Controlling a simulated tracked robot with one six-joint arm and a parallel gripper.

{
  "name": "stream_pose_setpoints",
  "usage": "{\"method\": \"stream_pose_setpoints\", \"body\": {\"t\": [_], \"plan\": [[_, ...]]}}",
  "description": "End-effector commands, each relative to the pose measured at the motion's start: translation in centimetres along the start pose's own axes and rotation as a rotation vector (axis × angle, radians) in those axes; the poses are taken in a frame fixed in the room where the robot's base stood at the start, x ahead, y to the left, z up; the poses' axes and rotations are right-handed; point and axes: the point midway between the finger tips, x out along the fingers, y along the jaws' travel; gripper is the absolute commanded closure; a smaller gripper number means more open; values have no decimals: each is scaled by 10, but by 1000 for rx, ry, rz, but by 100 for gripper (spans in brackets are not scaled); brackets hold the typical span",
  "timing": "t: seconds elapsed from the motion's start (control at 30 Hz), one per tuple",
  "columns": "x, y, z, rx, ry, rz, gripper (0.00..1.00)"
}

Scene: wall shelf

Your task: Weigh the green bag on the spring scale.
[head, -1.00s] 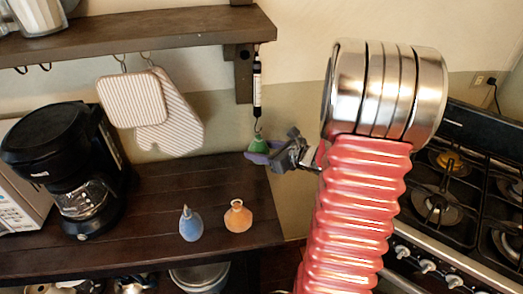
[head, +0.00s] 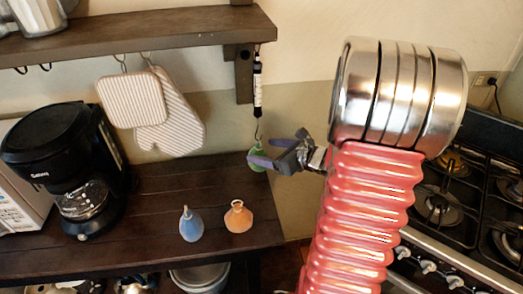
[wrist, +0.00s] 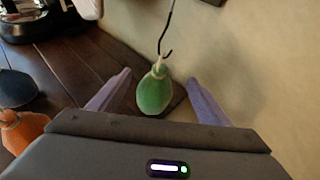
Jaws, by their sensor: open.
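The green bag (wrist: 155,92) hangs upright below the hook (wrist: 168,50), its pale loop meeting the hook's end in the wrist view. In the head view the green bag (head: 257,160) is partly hidden behind a finger. The spring scale (head: 257,85), a slim dark tube with a white label, hangs from the upper shelf's bracket, its hook pointing down. My gripper (head: 268,152) is open, its purple fingers on either side of the bag. In the wrist view both fingers stand apart from the bag, with gaps visible.
A blue bag (head: 190,224) and an orange bag (head: 238,216) stand on the dark wooden counter (head: 160,195). A coffee maker (head: 62,165) is at left. Striped mitts (head: 165,115) hang under the shelf (head: 150,38). A gas stove (head: 440,205) stands at right.

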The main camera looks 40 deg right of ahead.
Motion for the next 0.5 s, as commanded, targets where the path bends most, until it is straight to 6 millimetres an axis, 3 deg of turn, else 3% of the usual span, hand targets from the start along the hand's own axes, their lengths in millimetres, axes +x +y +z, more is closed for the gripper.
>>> {"method": "stream_pose_setpoints", "body": {"t": [0.5], "plan": [[-77,-2,0,0,-1,-5,29]]}}
